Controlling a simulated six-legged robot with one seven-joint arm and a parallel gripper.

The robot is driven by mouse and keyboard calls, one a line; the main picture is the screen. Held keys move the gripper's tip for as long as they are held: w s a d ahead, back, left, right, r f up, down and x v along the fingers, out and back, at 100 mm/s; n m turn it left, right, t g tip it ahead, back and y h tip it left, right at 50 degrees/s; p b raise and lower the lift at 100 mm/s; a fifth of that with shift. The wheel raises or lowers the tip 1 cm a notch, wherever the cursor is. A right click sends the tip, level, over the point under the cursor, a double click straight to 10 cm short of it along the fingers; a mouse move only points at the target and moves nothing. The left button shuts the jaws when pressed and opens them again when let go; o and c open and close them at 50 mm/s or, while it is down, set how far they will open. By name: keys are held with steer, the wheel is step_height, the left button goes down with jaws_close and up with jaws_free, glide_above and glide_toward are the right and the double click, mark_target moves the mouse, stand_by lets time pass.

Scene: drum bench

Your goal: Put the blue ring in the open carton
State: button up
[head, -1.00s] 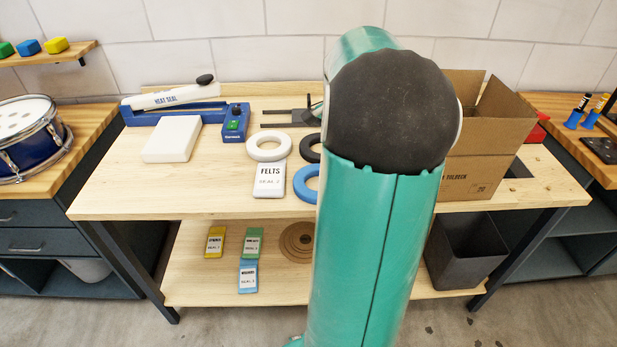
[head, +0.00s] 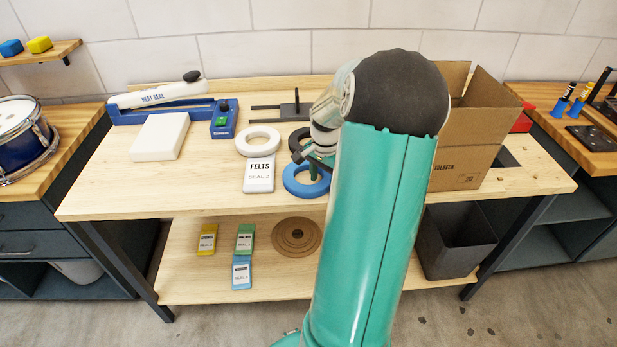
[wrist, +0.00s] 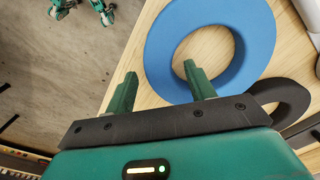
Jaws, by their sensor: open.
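The blue ring (head: 303,186) lies flat on the bench top, right of the white FELTS pouch, partly covered by my arm in the head view. It also shows large in the wrist view (wrist: 254,48). My gripper (wrist: 158,85) is open and empty. In the wrist view one finger overlaps the ring's opening and the other is outside its rim; I cannot tell the height above it. In the head view the gripper (head: 313,168) is partly hidden over the ring. The open carton (head: 464,160) stands at the bench's right with flaps up; its inside is hidden.
A black ring (head: 296,137) lies just behind the blue ring, and a white ring (head: 258,140) lies to its left. The FELTS pouch (head: 259,174) is close by. A heat sealer (head: 170,105) and a white block (head: 160,136) are at the left. A grey bin (head: 455,243) stands below.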

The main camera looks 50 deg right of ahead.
steer(key=shift+f, duration=0.15)
steer(key=shift+c, duration=0.2)
steer(key=c, duration=1.1)
